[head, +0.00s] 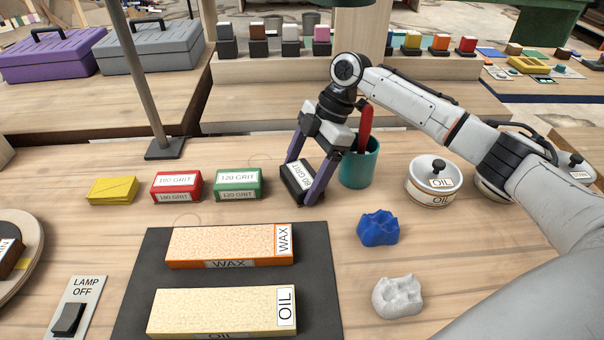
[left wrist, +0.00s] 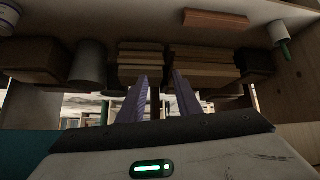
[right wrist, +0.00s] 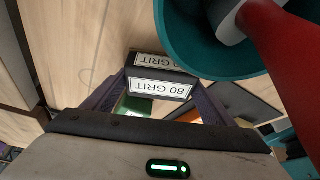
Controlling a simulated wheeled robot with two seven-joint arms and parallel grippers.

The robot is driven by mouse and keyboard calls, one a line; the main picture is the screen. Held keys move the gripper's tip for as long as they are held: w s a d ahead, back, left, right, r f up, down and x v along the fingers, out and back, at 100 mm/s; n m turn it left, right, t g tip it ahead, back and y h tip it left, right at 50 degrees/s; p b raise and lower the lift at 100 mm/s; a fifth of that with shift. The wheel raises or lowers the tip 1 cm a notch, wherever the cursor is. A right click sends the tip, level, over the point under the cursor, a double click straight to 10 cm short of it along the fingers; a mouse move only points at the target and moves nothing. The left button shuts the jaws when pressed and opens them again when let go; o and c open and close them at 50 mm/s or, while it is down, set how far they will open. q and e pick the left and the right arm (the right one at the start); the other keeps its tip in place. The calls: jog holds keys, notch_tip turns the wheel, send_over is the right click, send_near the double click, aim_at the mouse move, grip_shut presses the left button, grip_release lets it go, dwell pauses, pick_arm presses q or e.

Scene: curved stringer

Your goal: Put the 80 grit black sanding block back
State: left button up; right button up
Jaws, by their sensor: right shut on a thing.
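The black 80 grit sanding block (head: 297,183) is between the fingers of my right gripper (head: 310,180), which is shut on it. The block sits slightly turned at the right end of the row of sanding blocks, low over the bench; I cannot tell if it touches the wood. In the right wrist view, its 80 GRIT labels (right wrist: 160,88) face the camera between the fingers (right wrist: 155,95). My left gripper is out of the head view; in the left wrist view its fingers (left wrist: 161,92) are apart with nothing held between them.
A green 120 grit block (head: 238,185), red 180 grit block (head: 177,187) and yellow block (head: 112,191) stand to the left. A teal cup (head: 359,168) holding a red-handled tool is close on the right. Oil tin (head: 434,185), blue lump (head: 378,228) and dark mat (head: 320,270) lie around.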

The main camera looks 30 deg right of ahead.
jog(key=shift+f, duration=0.1)
jog(key=o, duration=0.9)
jog(key=shift+o, duration=0.2)
jog(key=v, duration=0.7)
jog(key=shift+d+r, duration=0.15)
jog(key=shift+r, duration=0.25)
